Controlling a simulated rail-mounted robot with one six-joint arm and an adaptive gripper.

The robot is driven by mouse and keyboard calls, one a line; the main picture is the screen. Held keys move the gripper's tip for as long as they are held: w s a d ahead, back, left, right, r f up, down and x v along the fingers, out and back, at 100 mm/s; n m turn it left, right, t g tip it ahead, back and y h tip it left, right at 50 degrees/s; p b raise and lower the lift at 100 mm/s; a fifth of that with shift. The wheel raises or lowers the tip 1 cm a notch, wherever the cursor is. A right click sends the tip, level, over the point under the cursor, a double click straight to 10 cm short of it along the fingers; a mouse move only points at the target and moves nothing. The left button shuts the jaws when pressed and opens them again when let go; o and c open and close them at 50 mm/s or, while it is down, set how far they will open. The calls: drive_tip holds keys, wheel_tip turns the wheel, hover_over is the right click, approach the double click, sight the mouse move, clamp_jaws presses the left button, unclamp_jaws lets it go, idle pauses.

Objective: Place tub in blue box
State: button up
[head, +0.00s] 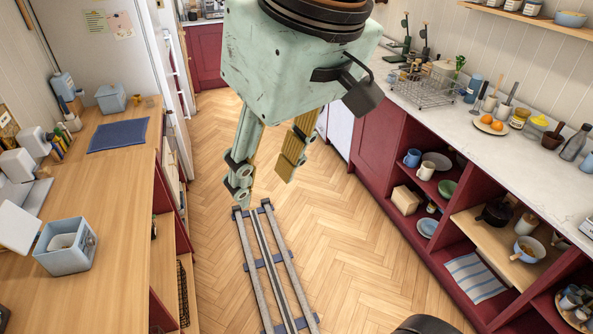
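My gripper (264,175) hangs over the floor in the middle of the head view. Its two fingers are spread apart with nothing between them. A light blue open box (60,263) stands on the near part of the left wooden counter, well to the left of my gripper. A whitish rounded tub-like thing (62,241) sits inside it, with its lower part hidden by the box wall. My gripper is apart from both. Another light blue box (111,98) stands at the far end of the same counter.
Rails (274,262) run along the wooden floor between the counters. Red open shelves (440,205) with dishes line the right, under a pale countertop (450,118). A blue mat (118,135) lies on the left wooden counter (115,200), whose middle is clear.

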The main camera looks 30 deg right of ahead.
drive_tip(key=s+d+f+m+h, duration=0.1)
drive_tip(key=s+d+m, duration=0.1)
drive_tip(key=s, duration=0.4)
drive_tip(key=shift+d+f, duration=0.25)
drive_tip(key=shift+d, duration=0.55)
drive_tip(key=shift+r, duration=0.1)
drive_tip(key=shift+w+a+r, duration=0.1)
drive_tip(key=shift+a, duration=0.2)
drive_tip(key=shift+d+f+b, duration=0.15)
drive_tip(key=shift+f+b, duration=0.7)
drive_tip(key=shift+d+f+b, duration=0.15)
drive_tip(key=shift+f+b, duration=0.7)
